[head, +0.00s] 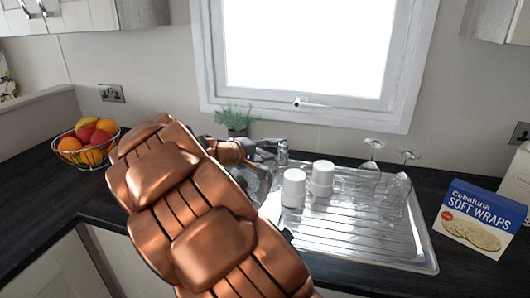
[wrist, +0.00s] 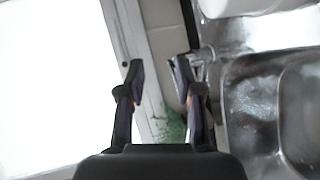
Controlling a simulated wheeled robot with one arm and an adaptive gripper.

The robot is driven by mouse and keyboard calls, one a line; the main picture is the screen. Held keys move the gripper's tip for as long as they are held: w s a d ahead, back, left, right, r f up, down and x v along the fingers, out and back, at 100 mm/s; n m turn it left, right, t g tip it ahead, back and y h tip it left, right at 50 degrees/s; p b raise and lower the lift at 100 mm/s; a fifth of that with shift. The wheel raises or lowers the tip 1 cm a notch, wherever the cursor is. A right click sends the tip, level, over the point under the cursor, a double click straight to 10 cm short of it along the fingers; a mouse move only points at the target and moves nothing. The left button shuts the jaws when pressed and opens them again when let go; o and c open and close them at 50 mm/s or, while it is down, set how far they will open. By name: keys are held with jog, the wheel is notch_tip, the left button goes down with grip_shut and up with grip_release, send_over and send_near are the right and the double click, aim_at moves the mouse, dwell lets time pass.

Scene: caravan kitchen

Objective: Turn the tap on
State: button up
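The chrome tap (head: 282,152) stands at the back of the steel sink, behind and left of the white mugs. Its lower part is partly hidden by my arm and the glare in the head view. In the wrist view the tap (wrist: 204,54) is just right of my gripper's right finger. My gripper (wrist: 158,68) is open, with nothing between its fingertips. The right fingertip overlaps the edge of the tap in the picture; I cannot tell whether they touch.
Two white mugs (head: 294,188) and upturned glasses (head: 397,188) stand on the drainer (head: 350,245). A green plant (head: 233,117) is by the window (head: 300,45). A fruit bowl (head: 64,158) is at left, a wraps box (head: 478,220) at right. The sink basin (wrist: 300,110) is empty.

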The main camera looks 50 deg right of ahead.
jog(key=w+d+f+n+t+h+b, duration=0.25)
jog(key=w+f, duration=0.25)
jog(key=w, duration=0.5)
jog(key=shift+t+y, duration=0.25)
jog(key=shift+t, duration=0.1)
jog(key=shift+w+d+p, duration=0.2)
jog(key=shift+d, duration=1.15)
jog(key=shift+w+d+p, duration=0.15)
jog(key=shift+w+d, duration=0.1)
jog(key=shift+d, duration=1.1)
jog(key=shift+w+d+p, duration=0.2)
jog(key=shift+d, duration=1.15)
grip_shut()
